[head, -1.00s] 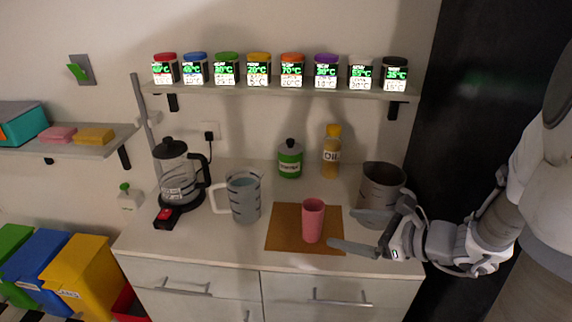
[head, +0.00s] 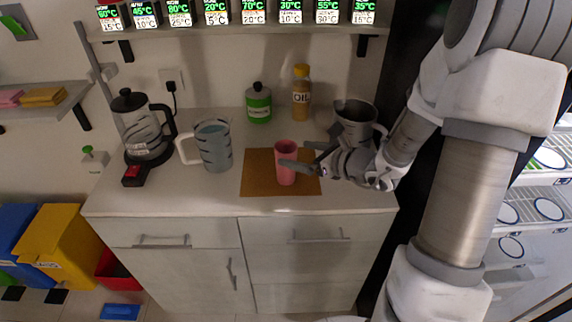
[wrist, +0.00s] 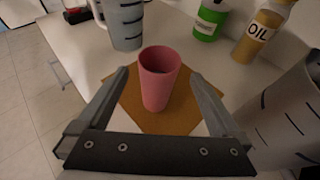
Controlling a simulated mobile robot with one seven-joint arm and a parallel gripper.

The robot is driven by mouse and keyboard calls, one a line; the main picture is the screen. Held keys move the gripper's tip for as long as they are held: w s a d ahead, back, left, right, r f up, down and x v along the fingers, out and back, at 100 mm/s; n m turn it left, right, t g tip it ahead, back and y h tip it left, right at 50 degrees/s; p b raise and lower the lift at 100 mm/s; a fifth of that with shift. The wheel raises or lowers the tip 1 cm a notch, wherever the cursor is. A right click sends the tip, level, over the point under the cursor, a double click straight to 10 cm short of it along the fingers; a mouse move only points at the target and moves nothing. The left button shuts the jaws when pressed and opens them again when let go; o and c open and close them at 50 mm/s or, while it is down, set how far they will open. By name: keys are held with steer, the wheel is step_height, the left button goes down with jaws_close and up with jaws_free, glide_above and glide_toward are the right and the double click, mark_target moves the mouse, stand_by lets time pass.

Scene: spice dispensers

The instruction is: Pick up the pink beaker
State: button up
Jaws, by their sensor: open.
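The pink beaker (head: 286,161) stands upright on a brown mat (head: 257,178) on the counter. In the wrist view the pink beaker (wrist: 158,78) is upright, centred just ahead of and between the two fingers. My gripper (head: 302,158) is open and comes in from the right, at the beaker's right side.
A grey pitcher (head: 353,120) stands close behind my gripper. A marked jug (head: 215,147) and a coffee maker (head: 144,128) stand to the left. A green jar (head: 258,103) and an oil bottle (head: 301,92) stand at the back. A shelf (head: 230,31) with several spice dispensers hangs above.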

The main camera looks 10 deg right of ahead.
steer(key=x, duration=0.5)
steer(key=shift+a+r, duration=0.1)
steer(key=shift+a, duration=0.05)
steer(key=c, duration=1.5)
